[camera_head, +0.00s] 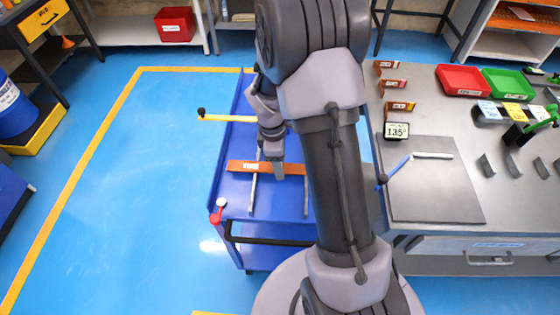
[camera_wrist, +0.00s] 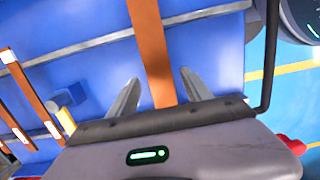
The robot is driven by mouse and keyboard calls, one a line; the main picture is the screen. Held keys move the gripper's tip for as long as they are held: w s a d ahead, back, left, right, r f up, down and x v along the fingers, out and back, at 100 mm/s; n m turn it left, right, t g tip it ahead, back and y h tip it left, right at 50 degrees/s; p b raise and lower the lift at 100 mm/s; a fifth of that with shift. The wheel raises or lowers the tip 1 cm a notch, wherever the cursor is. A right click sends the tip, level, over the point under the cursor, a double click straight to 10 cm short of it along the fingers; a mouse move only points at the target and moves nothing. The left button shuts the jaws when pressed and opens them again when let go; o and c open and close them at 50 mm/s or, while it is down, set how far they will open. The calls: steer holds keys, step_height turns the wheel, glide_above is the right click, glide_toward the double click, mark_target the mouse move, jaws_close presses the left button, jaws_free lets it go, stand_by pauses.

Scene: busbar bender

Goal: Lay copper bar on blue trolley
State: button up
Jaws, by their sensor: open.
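The copper bar (camera_head: 249,167) is a flat orange-brown strip with a small pale label. It lies crosswise over two silver rails on the blue trolley (camera_head: 235,190). My gripper (camera_head: 279,171) is down at the bar, near its middle. In the wrist view, the copper bar (camera_wrist: 152,48) passes between the two spread fingers of my gripper (camera_wrist: 158,88), with a gap on each side. The jaws are open. My arm hides the right side of the trolley in the head view.
A grey bench (camera_head: 435,235) stands right of the trolley, carrying a 135° sign (camera_head: 397,131), a red bin (camera_head: 463,80) and a green bin (camera_head: 507,83).

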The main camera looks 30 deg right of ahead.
steer(key=s+a+r+m+t+p, duration=0.1)
steer(key=a+r+m+p, duration=0.15)
steer(key=r, duration=0.75)
steer(key=a+r+m+t+p, duration=0.15)
steer(key=r+p, duration=0.25)
steer(key=r, duration=0.7)
steer(key=s+a+r+m+t+y, duration=0.1)
steer(key=s+a+r+m+t, duration=0.1)
steer(key=s+a+r+m, duration=0.3)
steer(key=s+a+r+m+t+y, duration=0.2)
steer(key=s+a+r+m, duration=0.4)
steer(key=s, duration=0.5)
steer(key=shift+a+r+m, duration=0.15)
steer(key=shift+a+m, duration=0.15)
steer(key=shift+a, duration=0.35)
